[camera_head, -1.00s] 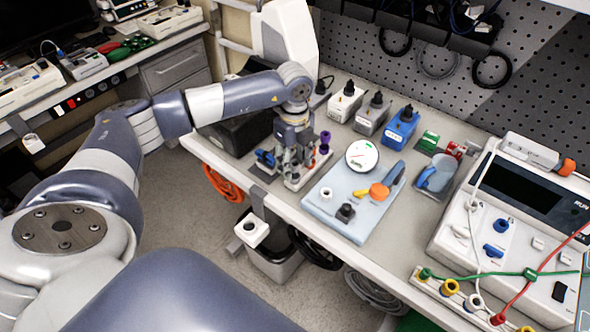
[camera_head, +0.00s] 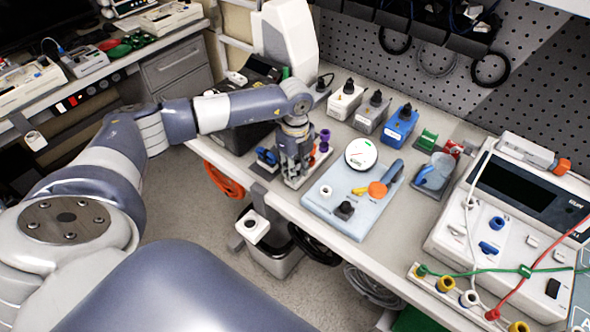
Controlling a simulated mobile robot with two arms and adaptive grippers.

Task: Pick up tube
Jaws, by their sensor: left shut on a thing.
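My left gripper (camera_head: 295,163) points down over a small stand (camera_head: 303,181) at the bench's near edge, left of the light-blue panel. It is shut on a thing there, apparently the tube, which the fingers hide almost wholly. I cannot make out the tube's shape or whether it is clear of the stand. A blue part (camera_head: 267,156) shows just left of the fingers and a purple part (camera_head: 325,138) just right of them. My right gripper is not in view.
The light-blue panel (camera_head: 325,212) with a round dial (camera_head: 362,154) lies right of the gripper. White, grey and blue boxes (camera_head: 400,127) stand behind it. A black case (camera_head: 235,128) stands behind my forearm.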

